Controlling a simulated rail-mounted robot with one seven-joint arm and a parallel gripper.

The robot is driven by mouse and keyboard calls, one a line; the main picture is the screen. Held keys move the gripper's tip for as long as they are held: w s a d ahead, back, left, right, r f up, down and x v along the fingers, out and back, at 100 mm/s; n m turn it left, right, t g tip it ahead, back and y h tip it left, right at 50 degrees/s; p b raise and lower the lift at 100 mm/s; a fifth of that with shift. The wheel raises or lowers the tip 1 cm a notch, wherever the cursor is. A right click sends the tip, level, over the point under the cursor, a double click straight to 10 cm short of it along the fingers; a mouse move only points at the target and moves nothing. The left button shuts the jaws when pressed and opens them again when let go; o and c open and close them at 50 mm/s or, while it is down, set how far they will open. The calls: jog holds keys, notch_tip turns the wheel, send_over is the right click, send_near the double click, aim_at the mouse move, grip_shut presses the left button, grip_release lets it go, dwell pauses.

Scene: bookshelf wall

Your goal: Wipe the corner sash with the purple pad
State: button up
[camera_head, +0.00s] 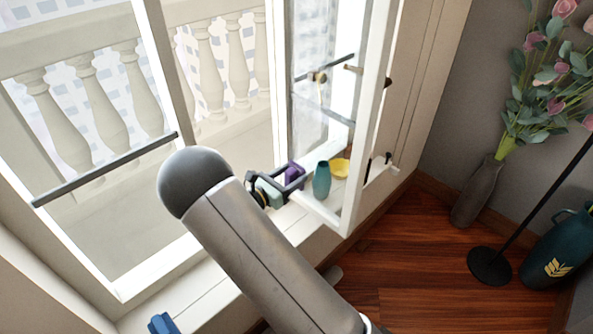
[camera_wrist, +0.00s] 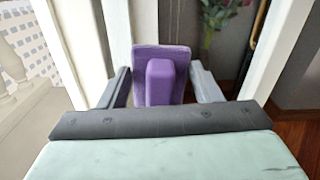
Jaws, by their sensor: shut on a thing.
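The purple pad (camera_head: 294,173) is in my gripper (camera_head: 285,182), beside the window sill. In the wrist view the pad (camera_wrist: 160,75) is a purple plate with a raised block, upright between the two dark fingers (camera_wrist: 161,88). My gripper is shut on it. The corner sash (camera_head: 368,120) is a white-framed glass panel standing open to the right of my gripper in the head view. The pad appears close to its lower part; whether they touch cannot be told. Part of the pad is hidden by my gripper.
A teal vase (camera_head: 321,180) and a yellow bowl (camera_head: 339,168) stand near the sash's lower part. A blue object (camera_head: 162,323) is at the bottom left. A flower vase (camera_head: 476,192), a black stand base (camera_head: 489,266) and a teal can (camera_head: 556,250) occupy the right floor.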

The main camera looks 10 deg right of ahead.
jog(key=shift+v, duration=1.05)
jog(key=shift+a, duration=0.15)
jog(key=shift+p+v, duration=0.3)
jog(key=shift+v, duration=1.1)
